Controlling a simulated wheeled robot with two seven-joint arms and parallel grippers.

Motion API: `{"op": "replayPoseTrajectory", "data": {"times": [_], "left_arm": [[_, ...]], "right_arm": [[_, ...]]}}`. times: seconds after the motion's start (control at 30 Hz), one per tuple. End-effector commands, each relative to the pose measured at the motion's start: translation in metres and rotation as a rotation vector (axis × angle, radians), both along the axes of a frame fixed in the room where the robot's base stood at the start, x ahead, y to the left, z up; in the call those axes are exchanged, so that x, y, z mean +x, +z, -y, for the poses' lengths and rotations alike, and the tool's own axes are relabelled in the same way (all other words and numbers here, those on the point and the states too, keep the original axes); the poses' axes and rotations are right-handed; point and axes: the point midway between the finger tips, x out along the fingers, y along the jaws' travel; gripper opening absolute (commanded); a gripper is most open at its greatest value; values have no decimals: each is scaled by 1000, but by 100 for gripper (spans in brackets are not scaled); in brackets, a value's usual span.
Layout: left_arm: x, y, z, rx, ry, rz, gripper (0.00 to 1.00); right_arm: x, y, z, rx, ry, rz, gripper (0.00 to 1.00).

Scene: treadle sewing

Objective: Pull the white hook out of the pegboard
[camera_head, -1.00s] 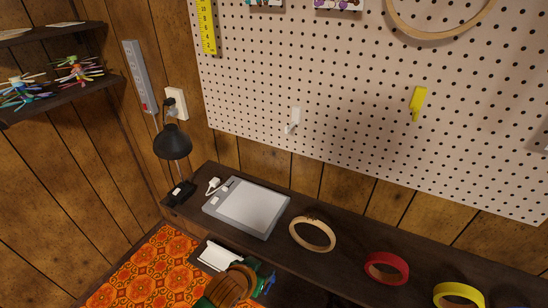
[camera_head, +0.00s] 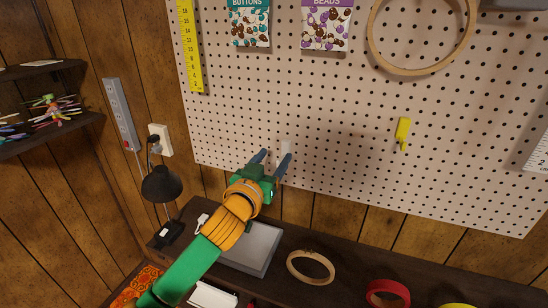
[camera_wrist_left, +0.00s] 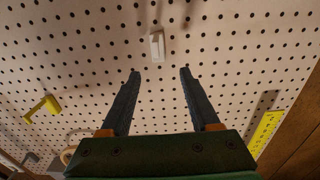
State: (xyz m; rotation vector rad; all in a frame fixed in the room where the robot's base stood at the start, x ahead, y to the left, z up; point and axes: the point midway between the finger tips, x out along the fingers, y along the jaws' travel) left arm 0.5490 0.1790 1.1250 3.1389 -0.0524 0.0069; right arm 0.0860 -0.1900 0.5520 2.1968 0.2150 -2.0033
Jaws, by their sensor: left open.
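The white hook (camera_head: 285,146) hangs on the pegboard (camera_head: 330,120), partly hidden behind my left gripper in the head view. It shows whole in the left wrist view (camera_wrist_left: 157,46), a small white block just beyond and between the fingertips. My left gripper (camera_head: 275,158) is open and empty, its two dark fingers pointing at the board. In the left wrist view the open fingers (camera_wrist_left: 160,74) lie on either side of the hook's line, apart from it. My right gripper is not in view.
A yellow hook (camera_head: 403,132) is on the board to the right. A yellow ruler (camera_head: 190,45), bead packets and a wooden hoop (camera_head: 374,40) hang higher. Below, the dark shelf holds a grey tablet (camera_head: 262,250), a wooden ring (camera_head: 310,282) and a red ring. A black lamp (camera_head: 161,184) stands left.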

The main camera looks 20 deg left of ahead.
Motion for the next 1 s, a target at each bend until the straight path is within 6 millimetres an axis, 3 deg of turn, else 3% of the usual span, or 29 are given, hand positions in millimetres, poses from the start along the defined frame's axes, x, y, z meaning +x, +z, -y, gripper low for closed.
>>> {"op": "replayPoseTrajectory", "data": {"times": [0.33, 0.7, 0.93, 1.0], "left_arm": [[56, 1, 3, -1, 0, -3, 62], [65, -1, 3, 0, -1, -4, 62], [65, -2, 3, 0, -1, -5, 0], [65, -2, 3, 0, -1, -5, 0]], "right_arm": [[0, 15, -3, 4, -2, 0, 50], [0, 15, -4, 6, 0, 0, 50], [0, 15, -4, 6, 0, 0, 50], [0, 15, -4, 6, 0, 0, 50]]}}
